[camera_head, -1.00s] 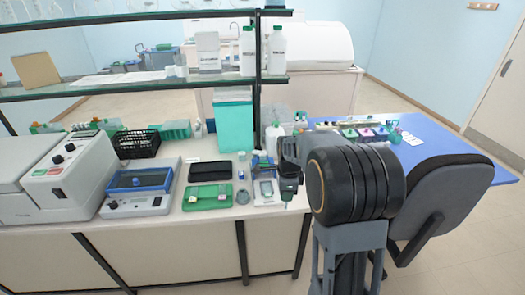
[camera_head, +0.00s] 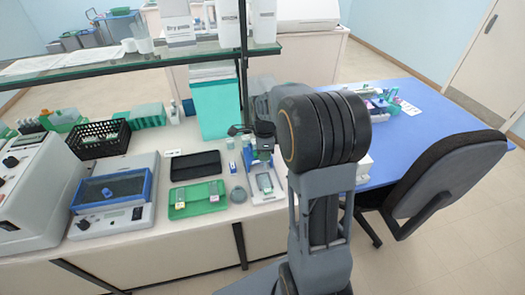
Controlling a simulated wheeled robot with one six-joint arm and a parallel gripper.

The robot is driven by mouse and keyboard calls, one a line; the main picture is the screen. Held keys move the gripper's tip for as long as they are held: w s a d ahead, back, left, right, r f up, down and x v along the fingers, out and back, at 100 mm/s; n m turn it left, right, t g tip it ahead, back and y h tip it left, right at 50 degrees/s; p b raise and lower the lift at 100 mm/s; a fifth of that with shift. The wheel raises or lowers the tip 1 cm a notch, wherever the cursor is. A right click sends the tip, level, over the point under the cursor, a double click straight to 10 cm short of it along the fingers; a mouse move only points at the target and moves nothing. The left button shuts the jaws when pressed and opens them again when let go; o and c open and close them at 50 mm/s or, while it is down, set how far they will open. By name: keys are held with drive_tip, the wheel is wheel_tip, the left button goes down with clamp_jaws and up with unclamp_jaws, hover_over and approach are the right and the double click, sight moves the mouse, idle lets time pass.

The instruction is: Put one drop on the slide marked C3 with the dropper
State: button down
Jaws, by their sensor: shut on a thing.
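My gripper (camera_head: 264,130) is seen small and dark, above the back of the bench beside the blue rack (camera_head: 262,158). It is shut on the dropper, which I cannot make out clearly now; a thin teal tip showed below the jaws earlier. A green tray (camera_head: 188,212) lies at the front of the bench with small pale pieces that look like slides, one at its left (camera_head: 181,196) and one at its right (camera_head: 213,191). A white tray (camera_head: 280,194) with a grey piece on it lies right of the green tray. No marking such as C3 can be read.
A black flat pad (camera_head: 195,166) lies behind the green tray. A small round grey pot (camera_head: 238,195) stands between the trays. A blue-lidded device (camera_head: 112,192) and a black basket (camera_head: 100,138) are at left. The glass shelf (camera_head: 110,62) overhangs the back. A chair (camera_head: 445,175) is at right.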

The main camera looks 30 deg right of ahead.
drive_tip(key=shift+f+b, duration=1.8)
drive_tip(key=shift+f, duration=0.8)
drive_tip(key=shift+f+b, duration=0.35)
drive_tip(key=shift+f, duration=0.15)
drive_tip(key=shift+r, duration=0.1)
drive_tip(key=shift+r+p, duration=2.65)
drive_tip(key=shift+r, duration=0.85)
drive_tip(key=shift+f, duration=0.1)
